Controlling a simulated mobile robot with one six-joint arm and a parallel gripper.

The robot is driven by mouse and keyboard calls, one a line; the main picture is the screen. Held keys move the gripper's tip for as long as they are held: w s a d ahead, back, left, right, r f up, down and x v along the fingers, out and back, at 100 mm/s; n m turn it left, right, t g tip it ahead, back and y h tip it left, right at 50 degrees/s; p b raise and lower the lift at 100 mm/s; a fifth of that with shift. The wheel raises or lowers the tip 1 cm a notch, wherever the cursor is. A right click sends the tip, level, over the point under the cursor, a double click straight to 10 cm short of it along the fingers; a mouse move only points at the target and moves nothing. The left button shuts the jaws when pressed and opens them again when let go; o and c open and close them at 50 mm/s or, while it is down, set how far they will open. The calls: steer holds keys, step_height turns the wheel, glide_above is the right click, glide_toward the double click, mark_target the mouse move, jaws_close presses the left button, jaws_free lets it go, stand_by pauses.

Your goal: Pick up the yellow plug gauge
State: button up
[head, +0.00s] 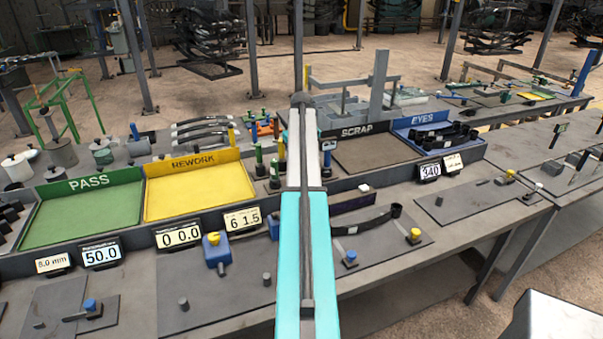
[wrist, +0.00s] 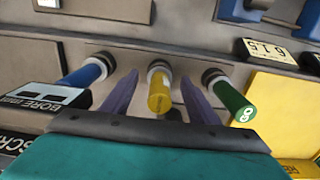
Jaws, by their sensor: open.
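The yellow plug gauge (wrist: 159,92) has a yellow handle with a pale collar and a dark round end. In the wrist view it lies between the two purple fingers of my gripper (wrist: 157,86), which is open with a gap on both sides. I cannot tell whether the fingertips are level with the handle. A blue-handled gauge (wrist: 82,77) is just left of the fingers and a green one (wrist: 232,103) just right. In the head view my arm hides the gripper; a yellow handle (head: 281,149) shows at the arm's left edge.
A label reading BORE mm (wrist: 45,97) is near the blue gauge. The yellow REWORK tray (head: 200,196) and green PASS tray (head: 82,215) are left of my arm. The SCRAP tray (head: 375,152) and blue EYES tray (head: 465,150) are right. Number displays (head: 178,235) line the front.

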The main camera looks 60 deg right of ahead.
stand_by(0.5)
steer(key=c, duration=1.1)
steer(key=shift+r, duration=0.15)
steer(key=shift+r+b, duration=1)
steer(key=shift+r, duration=0.6)
steer(key=s+b, duration=0.1)
steer(key=s, duration=0.4)
steer(key=s+r+b, duration=0.1)
steer(key=s+b, duration=0.1)
steer(key=s, duration=0.3)
steer(key=s+b, duration=0.1)
steer(key=s, duration=0.5)
steer(key=shift+a+r, duration=0.25)
steer(key=shift+r, duration=0.05)
steer(key=shift+w, duration=0.1)
